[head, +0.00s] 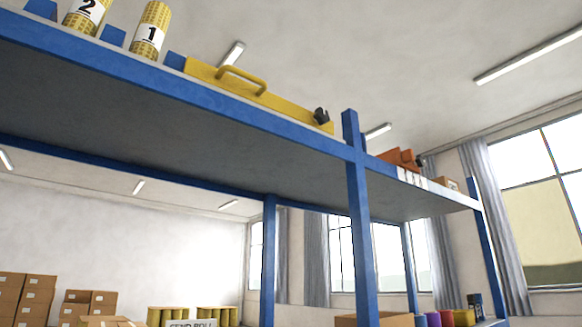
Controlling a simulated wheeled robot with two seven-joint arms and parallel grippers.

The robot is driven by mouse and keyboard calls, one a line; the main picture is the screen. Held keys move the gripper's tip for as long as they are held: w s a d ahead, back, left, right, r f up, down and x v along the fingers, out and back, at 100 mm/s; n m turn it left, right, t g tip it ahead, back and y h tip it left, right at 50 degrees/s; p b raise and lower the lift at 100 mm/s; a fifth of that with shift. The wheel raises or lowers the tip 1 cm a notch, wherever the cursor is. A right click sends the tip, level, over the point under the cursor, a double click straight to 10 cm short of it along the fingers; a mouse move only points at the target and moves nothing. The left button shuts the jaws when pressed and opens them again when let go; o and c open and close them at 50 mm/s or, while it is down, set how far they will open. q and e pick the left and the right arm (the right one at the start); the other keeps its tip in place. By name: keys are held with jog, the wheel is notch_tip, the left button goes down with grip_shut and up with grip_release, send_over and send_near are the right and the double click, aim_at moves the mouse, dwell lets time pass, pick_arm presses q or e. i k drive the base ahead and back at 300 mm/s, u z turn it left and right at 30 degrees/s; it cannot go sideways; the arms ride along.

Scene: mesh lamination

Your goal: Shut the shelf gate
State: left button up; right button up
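The shelf gate is probably the long yellow bar (290,107) with a raised yellow handle (243,79). It runs along the front edge of the high blue shelf (200,92), which I see from below. A black latch-like piece (321,116) sits at the bar's right end, left of the blue upright post (361,220). I cannot tell from this angle whether the gate is latched. Neither of my grippers is in view.
Two yellow rolls, marked 1 (151,31) and 2 (86,14), stand on the shelf to the left between blue blocks. An orange item (399,158) lies on the shelf right of the post. Cardboard boxes (25,295) stand below left.

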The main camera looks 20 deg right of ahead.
aim_at(198, 69)
jog(key=u, duration=0.5)
jog(key=k, duration=0.1)
jog(key=z, duration=1.45)
jog(key=i, duration=0.6)
jog(key=u, duration=0.55)
